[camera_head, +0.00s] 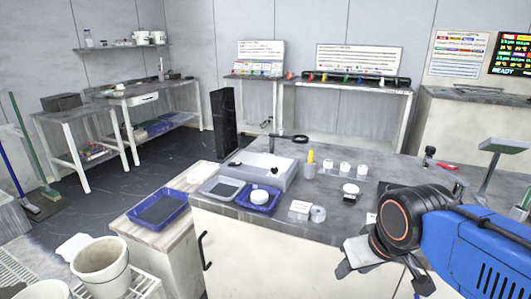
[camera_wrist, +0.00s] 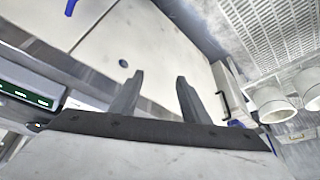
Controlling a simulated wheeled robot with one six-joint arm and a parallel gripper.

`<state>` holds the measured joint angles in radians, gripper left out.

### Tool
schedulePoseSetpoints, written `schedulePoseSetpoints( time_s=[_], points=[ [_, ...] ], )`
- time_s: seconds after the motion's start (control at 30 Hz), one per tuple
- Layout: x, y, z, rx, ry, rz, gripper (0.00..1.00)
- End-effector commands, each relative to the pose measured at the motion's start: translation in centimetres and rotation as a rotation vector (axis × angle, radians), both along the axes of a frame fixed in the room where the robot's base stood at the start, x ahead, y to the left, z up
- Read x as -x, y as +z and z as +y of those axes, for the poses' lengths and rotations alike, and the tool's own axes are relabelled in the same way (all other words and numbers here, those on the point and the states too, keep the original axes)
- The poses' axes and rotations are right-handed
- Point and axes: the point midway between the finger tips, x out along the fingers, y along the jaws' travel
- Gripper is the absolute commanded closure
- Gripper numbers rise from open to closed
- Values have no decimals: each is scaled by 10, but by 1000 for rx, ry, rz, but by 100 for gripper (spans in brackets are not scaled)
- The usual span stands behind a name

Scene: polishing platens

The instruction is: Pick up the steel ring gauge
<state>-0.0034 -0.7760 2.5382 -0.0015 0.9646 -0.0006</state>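A small grey ring (camera_head: 318,214), which looks like the steel ring gauge, lies on the dark grey bench top near its front edge, beside a small white card (camera_head: 300,206). My gripper (camera_head: 352,257) is in front of the bench, lower and to the right of the ring in the head view, and apart from it. In the wrist view my gripper (camera_wrist: 160,77) has its two dark fingers spread, with nothing between them. The ring cannot be made out in the wrist view.
The bench (camera_head: 265,212) also holds a blue tray (camera_head: 248,203), a yellow-topped bottle (camera_head: 310,165), several white pots and a white round piece (camera_head: 350,190). A low cabinet with another blue tray (camera_head: 157,210) and a white bucket (camera_head: 101,266) stand at left.

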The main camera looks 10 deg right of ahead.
Motion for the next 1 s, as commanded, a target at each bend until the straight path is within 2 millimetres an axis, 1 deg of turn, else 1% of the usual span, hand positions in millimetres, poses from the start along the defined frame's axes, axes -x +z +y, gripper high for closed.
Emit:
schedulePoseSetpoints(
  time_s=[0.07,0.17,0.27,0.47,0.7,0.87,1.0],
  points=[
    [0,0,0,0,0,0,43],
    [-4,4,-1,-1,-8,6,43],
    [-14,17,-4,-7,-32,24,43],
    [-55,60,-16,-27,-122,88,43],
    [-110,108,-37,-54,-243,170,43],
    [-148,134,-55,-71,-322,226,43],
    [-181,154,-73,-85,-392,272,43]
  ],
)
